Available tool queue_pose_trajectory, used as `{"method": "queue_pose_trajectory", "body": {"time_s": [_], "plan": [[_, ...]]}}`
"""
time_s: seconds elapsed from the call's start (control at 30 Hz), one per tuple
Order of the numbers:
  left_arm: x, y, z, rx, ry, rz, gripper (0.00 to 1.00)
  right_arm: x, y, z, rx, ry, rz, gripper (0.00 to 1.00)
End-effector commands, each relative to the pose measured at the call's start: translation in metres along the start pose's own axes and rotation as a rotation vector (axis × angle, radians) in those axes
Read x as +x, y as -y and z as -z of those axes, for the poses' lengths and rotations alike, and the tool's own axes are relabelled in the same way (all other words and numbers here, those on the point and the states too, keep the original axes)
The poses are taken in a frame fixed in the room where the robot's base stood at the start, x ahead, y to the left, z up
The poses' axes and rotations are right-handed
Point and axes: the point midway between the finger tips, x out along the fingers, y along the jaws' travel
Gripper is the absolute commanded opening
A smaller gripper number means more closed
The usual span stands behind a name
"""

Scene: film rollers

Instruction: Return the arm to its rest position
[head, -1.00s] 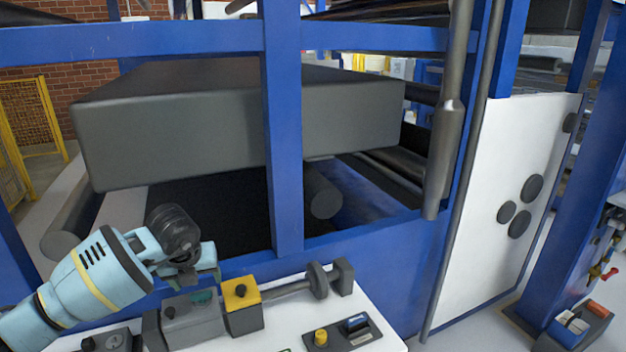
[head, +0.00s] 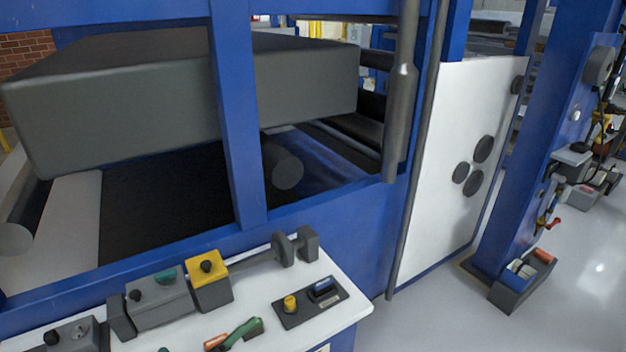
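Neither of my arms nor grippers shows in the head view now. The film roller machine with its blue frame (head: 236,120) fills the left and middle. A large dark grey block (head: 120,115) sits inside the frame above dark rollers, one of which shows its round end (head: 288,168). In front of the frame stands a white bench (head: 345,265). On it are a grey box with a green button (head: 158,300), a yellow-topped box (head: 208,280) and a dark panel with a yellow knob (head: 310,300).
Tools with green (head: 243,332) and orange handles lie at the bench's front. A white panel (head: 445,170) with several dark discs closes the machine's right side. A blue post (head: 540,150) stands farther right, with a dark bin (head: 522,280) at its foot. The floor (head: 430,315) between is clear.

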Motion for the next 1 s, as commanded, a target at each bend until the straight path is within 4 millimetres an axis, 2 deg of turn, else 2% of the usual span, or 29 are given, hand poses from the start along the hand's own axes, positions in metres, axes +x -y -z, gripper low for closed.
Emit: {"method": "queue_pose_trajectory", "body": {"time_s": [0.17, 0.23, 0.4, 0.5, 0.6, 0.7, 1.0], "plan": [[-0.073, -0.032, -0.057, -0.322, 0.372, 0.178, 0.71, 0.000, 0.000, 0.000, 0.000, 0.000, 0.000, 0.36], [-0.108, -0.053, -0.076, -0.439, 0.524, 0.214, 0.71, 0.000, 0.000, 0.000, 0.000, 0.000, 0.000, 0.36], [-0.182, -0.105, -0.097, -0.664, 0.810, 0.237, 0.71, 0.000, 0.000, 0.000, 0.000, -0.001, 0.000, 0.36], [-0.212, -0.128, -0.099, -0.755, 0.917, 0.232, 0.71, 0.000, 0.000, 0.000, 0.000, -0.001, 0.000, 0.36], [-0.230, -0.142, -0.098, -0.809, 0.980, 0.225, 0.71, 0.000, 0.000, 0.001, 0.000, -0.001, 0.000, 0.36], [-0.237, -0.149, -0.097, -0.833, 1.006, 0.220, 0.71, 0.000, 0.000, 0.001, 0.000, -0.001, 0.000, 0.36], [-0.238, -0.149, -0.097, -0.835, 1.008, 0.219, 0.71, 0.000, 0.000, 0.001, 0.000, -0.001, 0.000, 0.36]]}}
